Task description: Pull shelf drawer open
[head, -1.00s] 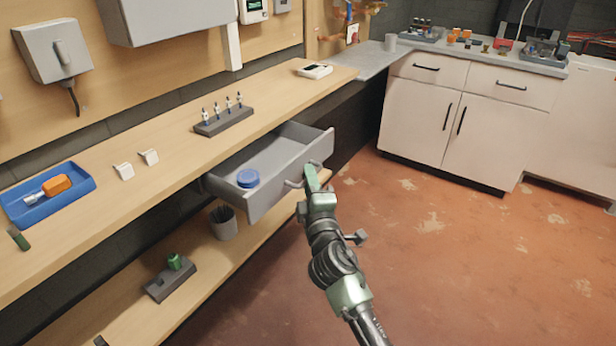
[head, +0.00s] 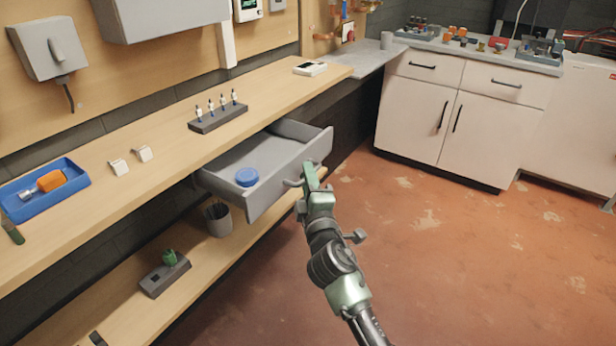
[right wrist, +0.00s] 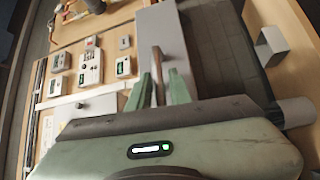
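The grey shelf drawer (head: 262,172) sticks well out from under the wooden worktop, open at the top. A round blue lid-like object (head: 247,177) lies inside it. The drawer's handle (head: 292,183) is on its front face. My right gripper (head: 308,174) is at the handle. In the right wrist view the gripper's green fingers (right wrist: 160,88) stand on either side of the handle bar (right wrist: 157,70), close against it. The fingertips are partly hidden in the head view. My left gripper is in no view.
The worktop (head: 150,170) holds a blue tray (head: 75,200) and a dark rack of small bottles (head: 218,120). A lower shelf (head: 130,305) carries a grey cup (head: 218,218). White cabinets (head: 455,115) stand at the back right. The red floor (head: 470,270) is clear.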

